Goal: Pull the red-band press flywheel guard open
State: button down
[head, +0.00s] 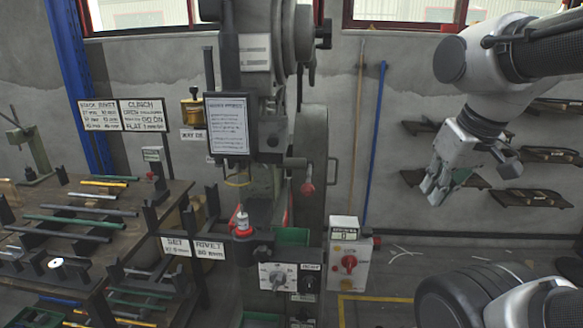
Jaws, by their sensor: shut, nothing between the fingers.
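A grey press (262,130) stands in the middle of the head view. On its right side is a rounded grey cover (312,130), which looks like the flywheel guard. A thin dark pull handle (333,171) sticks out at the cover's right edge. The cover appears closed against the press, though its far side is hidden. I cannot make out a red band clearly; a red-based part (242,224) sits at the press's work point. My gripper (433,194) hangs to the right of the handle, apart from it, pointing down. It is shut and empty.
A control box with a red knob (348,264) stands below the guard. A workbench (150,205) with several rods is at left. A wooden pole (358,130) and a blue pole (376,140) lean on the wall. Wall racks (535,197) hang behind my arm.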

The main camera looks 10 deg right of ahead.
aim_at(335, 159)
jog(key=l+u, duration=0.15)
jog(key=l, duration=0.95)
jog(key=i+l+u, duration=0.1)
jog(key=i+l, duration=0.15)
jog(key=l, duration=0.15)
jog(key=i+l, duration=0.2)
jog(key=l, duration=0.2)
jog(key=i+l+u, duration=0.15)
jog(key=l, duration=0.25)
jog(key=i, duration=0.1)
